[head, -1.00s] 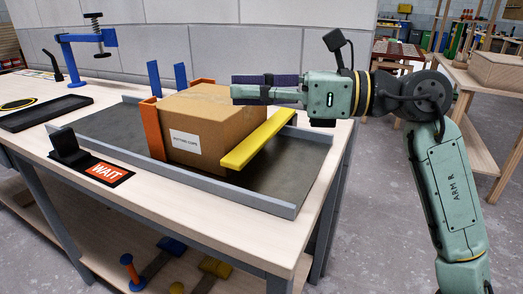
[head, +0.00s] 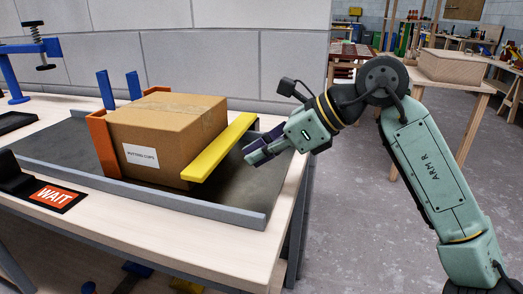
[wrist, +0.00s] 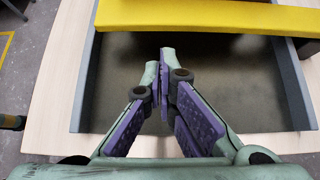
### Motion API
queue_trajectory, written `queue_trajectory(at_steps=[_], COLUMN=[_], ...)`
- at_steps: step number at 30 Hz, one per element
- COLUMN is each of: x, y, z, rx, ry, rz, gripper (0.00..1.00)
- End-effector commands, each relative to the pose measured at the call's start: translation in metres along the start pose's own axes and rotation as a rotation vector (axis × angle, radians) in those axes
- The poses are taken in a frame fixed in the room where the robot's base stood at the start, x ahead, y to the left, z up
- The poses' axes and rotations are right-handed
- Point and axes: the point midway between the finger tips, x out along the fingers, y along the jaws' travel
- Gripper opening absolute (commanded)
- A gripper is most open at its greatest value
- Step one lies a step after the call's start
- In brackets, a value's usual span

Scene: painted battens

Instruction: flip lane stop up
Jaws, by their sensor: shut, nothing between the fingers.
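A yellow bar (head: 219,149) crosses the grey lane (head: 237,190) against the near right side of a cardboard box (head: 165,130); I cannot tell whether it is the lane stop. It also spans the top of the wrist view (wrist: 200,14). An orange bracket (head: 104,146) stands upright at the box's left side. My gripper (head: 252,153) points down and left, just right of the yellow bar, with its fingertips apart from it. In the wrist view its purple-padded fingers (wrist: 167,58) are together and empty over the bare lane floor.
Grey side rails (head: 160,192) edge the lane. A black block and a red WAIT plate (head: 54,197) lie on the bench at left. Two blue posts (head: 120,88) stand behind the box. The lane floor right of the yellow bar is clear.

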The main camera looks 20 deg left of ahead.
Motion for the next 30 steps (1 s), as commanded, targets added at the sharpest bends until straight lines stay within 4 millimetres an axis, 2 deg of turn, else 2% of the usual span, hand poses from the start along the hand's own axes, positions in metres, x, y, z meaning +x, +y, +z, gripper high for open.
queue_trajectory(at_steps=[6,12,18,30], x=[0.040,0.061,0.066,0.062], y=[0.001,0.001,0.000,0.001], z=[0.001,0.001,0.001,0.005], rx=[-0.001,0.001,0.001,0.015], ry=[0.000,0.000,-0.001,-0.001], rz=[0.003,0.002,0.000,0.013], gripper=[0.00,0.00,0.00,0.00])
